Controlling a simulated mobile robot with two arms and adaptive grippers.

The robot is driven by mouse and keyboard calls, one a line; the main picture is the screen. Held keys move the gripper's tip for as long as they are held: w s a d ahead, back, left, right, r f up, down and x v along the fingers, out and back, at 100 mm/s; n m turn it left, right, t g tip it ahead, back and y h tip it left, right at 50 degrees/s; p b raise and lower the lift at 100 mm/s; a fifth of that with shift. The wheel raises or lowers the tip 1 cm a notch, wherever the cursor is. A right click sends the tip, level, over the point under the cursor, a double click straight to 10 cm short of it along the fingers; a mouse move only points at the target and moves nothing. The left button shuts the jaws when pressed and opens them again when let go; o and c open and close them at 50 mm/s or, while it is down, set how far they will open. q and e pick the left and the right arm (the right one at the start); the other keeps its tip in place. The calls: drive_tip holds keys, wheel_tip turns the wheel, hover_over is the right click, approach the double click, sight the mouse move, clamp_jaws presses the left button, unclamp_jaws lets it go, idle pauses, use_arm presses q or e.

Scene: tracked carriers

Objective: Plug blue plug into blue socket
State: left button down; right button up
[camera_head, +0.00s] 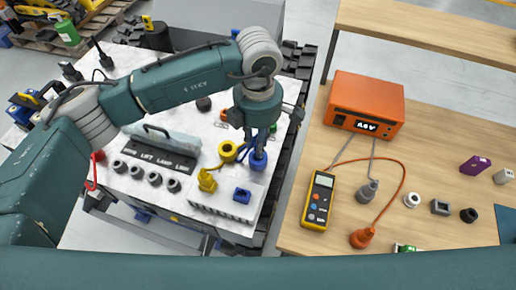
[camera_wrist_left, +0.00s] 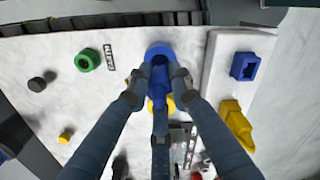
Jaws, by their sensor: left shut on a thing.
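My left gripper (camera_wrist_left: 158,82) is shut on the blue plug (camera_wrist_left: 158,77), which points down between its fingers. In the head view the gripper (camera_head: 258,146) is over the white deck of the carrier. My right gripper is out of view.
A green ring (camera_wrist_left: 88,60) is on the deck. A tool case (camera_head: 160,138) lies left. The wooden table (camera_head: 440,150) holds an orange box and a yellow meter.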

use_arm(q)
wheel_tip(320, 180, up, 17)
drive_tip(key=b, duration=0.2)
drive_tip(key=shift+f+b, duration=0.2)
drive_tip(key=shift+b, duration=0.1)
